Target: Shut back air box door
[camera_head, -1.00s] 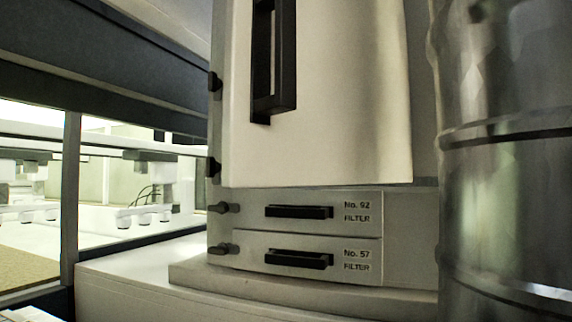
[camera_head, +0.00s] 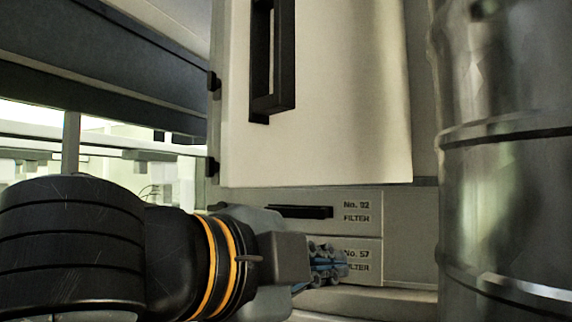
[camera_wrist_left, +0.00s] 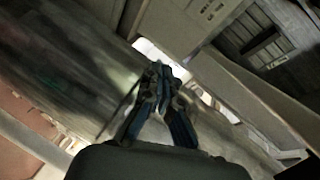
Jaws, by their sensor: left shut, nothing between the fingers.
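The cream air box door (camera_head: 345,90) fills the upper middle of the head view, with a tall black handle (camera_head: 272,102) on its left part. I cannot tell for sure how far the door stands from its frame. My left gripper (camera_head: 343,263) is shut and empty, below the door's bottom edge and in front of the lower filter drawer. It looks apart from the door. It also shows in the left wrist view (camera_wrist_left: 158,80), fingers together. My right gripper is not in view.
The upper filter drawer (camera_head: 362,212), No. 92, sits under the door; the lower one, No. 57 (camera_head: 370,252), is partly hidden by my gripper. A large shiny metal cylinder (camera_head: 505,190) stands close on the right. A dark beam (camera_head: 100,75) runs across the upper left.

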